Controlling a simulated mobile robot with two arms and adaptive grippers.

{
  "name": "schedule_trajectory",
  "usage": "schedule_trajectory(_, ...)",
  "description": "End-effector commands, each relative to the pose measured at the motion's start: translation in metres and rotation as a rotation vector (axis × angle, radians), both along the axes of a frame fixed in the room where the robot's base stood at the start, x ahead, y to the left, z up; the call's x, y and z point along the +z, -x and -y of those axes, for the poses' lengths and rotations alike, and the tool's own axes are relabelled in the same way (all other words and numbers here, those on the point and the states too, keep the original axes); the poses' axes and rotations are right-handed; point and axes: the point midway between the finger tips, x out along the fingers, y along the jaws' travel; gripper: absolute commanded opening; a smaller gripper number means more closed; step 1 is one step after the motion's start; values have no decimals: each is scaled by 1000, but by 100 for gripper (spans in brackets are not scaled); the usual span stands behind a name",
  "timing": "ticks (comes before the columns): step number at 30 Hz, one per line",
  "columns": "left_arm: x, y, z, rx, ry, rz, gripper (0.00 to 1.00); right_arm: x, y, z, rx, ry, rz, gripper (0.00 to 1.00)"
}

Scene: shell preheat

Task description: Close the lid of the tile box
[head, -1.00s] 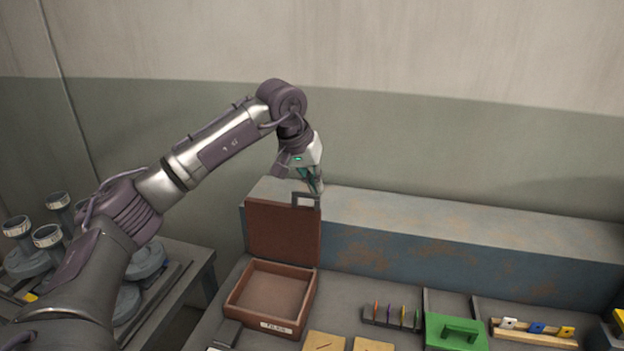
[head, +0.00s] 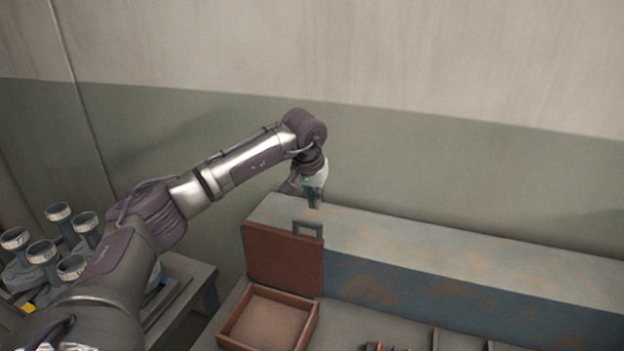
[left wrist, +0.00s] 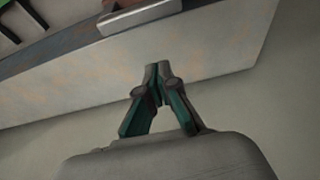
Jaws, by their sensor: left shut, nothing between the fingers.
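The tile box (head: 226,328) is a brown open box at the bottom of the head view, its front cut off by the frame. Its lid (head: 284,262) stands upright at the back, with a grey handle (head: 307,224) on its top edge. My left gripper (head: 314,204) is shut and empty, above and behind the lid, over the blue-grey ledge. In the left wrist view its fingertips (left wrist: 156,68) meet over the pale ledge top, apart from the grey handle (left wrist: 140,16) at the top. My right gripper is not in view.
A long rusty blue-grey ledge (head: 470,262) runs behind the box along the wall. A side table at left holds several grey ringed cylinders (head: 42,252). Small coloured items (head: 380,346) show at the bottom edge. The ledge top is clear to the right.

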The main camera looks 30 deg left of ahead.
Motion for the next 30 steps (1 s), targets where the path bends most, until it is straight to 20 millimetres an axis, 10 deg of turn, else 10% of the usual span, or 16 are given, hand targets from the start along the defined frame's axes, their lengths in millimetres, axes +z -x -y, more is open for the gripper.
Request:
schedule_trajectory(10,-14,26,6,-2,-1,0,0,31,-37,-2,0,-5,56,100)
schedule_trajectory(30,-18,33,8,-1,-5,18,0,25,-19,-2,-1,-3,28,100)
